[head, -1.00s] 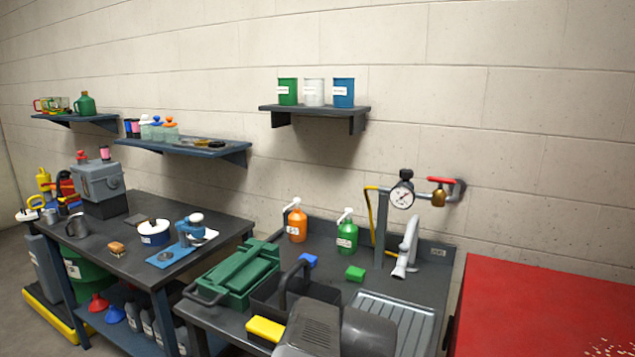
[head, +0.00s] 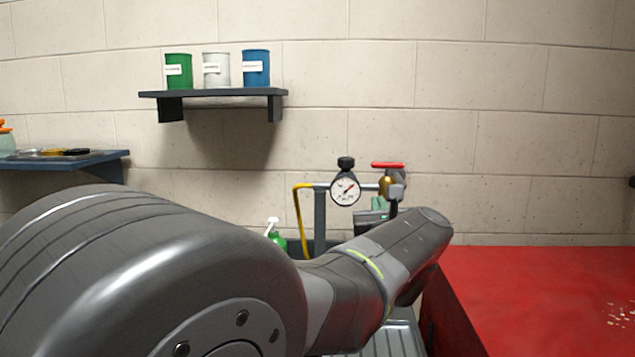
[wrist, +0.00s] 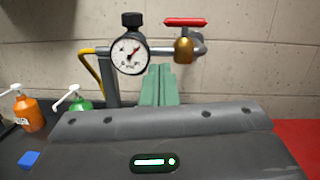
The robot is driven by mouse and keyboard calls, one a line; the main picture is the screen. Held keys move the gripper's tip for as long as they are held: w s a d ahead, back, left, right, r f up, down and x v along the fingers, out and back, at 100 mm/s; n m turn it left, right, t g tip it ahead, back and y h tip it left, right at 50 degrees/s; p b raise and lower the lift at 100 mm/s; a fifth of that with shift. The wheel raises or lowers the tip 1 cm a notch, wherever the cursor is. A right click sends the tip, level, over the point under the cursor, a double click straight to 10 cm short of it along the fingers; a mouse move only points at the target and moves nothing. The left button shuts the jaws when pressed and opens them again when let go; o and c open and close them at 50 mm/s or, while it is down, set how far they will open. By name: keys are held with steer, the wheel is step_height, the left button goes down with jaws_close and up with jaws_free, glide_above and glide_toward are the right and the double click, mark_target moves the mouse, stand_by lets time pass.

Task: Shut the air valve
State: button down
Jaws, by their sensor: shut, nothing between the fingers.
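The air valve has a brass body (head: 386,187) and a red lever handle (head: 387,165) on top, on a pipe at the wall. In the wrist view the red handle (wrist: 186,22) lies level across the brass body (wrist: 184,50), roughly in line with the pipe. My gripper (wrist: 158,72) has green fingers that are shut and empty. They point toward the wall, below the pipe, between the gauge and the valve in the picture, and look apart from the handle. In the head view my arm hides most of my gripper (head: 378,204).
A pressure gauge (wrist: 130,53) with a black knob sits left of the valve. A yellow hose (head: 301,215) hangs further left. A green bottle (wrist: 81,104) and an orange bottle (wrist: 29,113) stand at left. A red surface (head: 540,285) lies at right.

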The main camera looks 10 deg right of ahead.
steer(key=d+r+m+h, duration=0.1)
steer(key=d+m, duration=0.1)
steer(key=p, duration=0.2)
glide_toward(376, 167)
steer(key=x, duration=0.7)
steer(key=shift+s+d, duration=0.15)
steer(key=shift+d, duration=0.15)
steer(key=shift+w+a+b, duration=0.35)
steer(key=shift+b, duration=0.5)
steer(key=shift+w+a+b, duration=0.15)
steer(key=shift+w+b, duration=0.45)
steer(key=shift+w, duration=0.1)
steer(key=shift+w+a+b, duration=0.2)
steer(key=shift+w+b, duration=0.35)
steer(key=shift+w, duration=0.35)
